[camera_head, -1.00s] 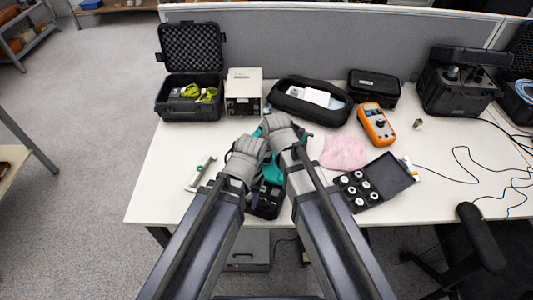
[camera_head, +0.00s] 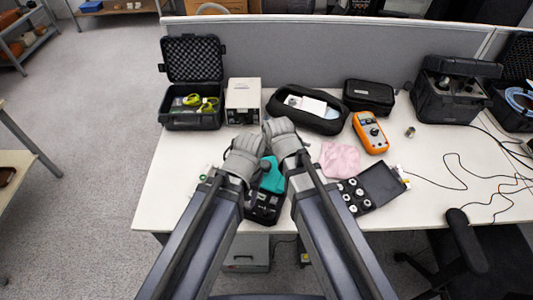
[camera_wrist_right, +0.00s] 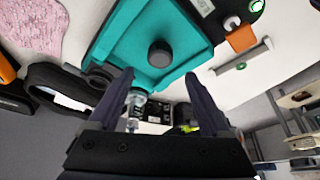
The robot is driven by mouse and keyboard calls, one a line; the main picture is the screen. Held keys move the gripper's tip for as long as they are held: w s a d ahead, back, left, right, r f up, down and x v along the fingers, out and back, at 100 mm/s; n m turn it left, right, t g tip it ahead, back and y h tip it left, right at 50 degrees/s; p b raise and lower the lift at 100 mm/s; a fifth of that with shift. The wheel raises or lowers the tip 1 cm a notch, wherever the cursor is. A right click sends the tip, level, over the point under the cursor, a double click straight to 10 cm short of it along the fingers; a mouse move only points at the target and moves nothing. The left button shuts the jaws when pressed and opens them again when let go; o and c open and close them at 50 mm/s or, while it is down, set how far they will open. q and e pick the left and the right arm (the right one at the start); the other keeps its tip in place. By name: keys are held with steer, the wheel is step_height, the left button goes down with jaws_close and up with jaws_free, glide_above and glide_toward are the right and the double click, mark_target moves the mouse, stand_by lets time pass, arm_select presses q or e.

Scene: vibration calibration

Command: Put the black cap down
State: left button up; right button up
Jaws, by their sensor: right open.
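The black cap (camera_wrist_right: 160,53) rests on the teal tray (camera_wrist_right: 125,28) in the right wrist view, ahead of my right fingertips and apart from them. My right gripper (camera_wrist_right: 165,78) is open, with nothing between its fingers. In the head view the right gripper (camera_head: 283,137) is over the far part of the tray, and it hides the cap. Part of the teal tray (camera_head: 271,178) shows between my arms. My left gripper (camera_head: 247,152) is just left of the right one; its fingers are hidden from above.
A black device (camera_head: 263,208) sits in front of the tray. A pink cloth (camera_head: 339,160), an open case of round weights (camera_head: 383,184) and an orange meter (camera_head: 370,132) lie to the right. A white instrument (camera_head: 243,100) and a black pouch (camera_head: 308,107) stand behind.

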arm_select(q)
step_height(320, 180, up, 5)
steer(key=p, duration=0.3)
steer(key=shift+f, duration=0.2)
arm_select(e)
steer(key=v, duration=0.5)
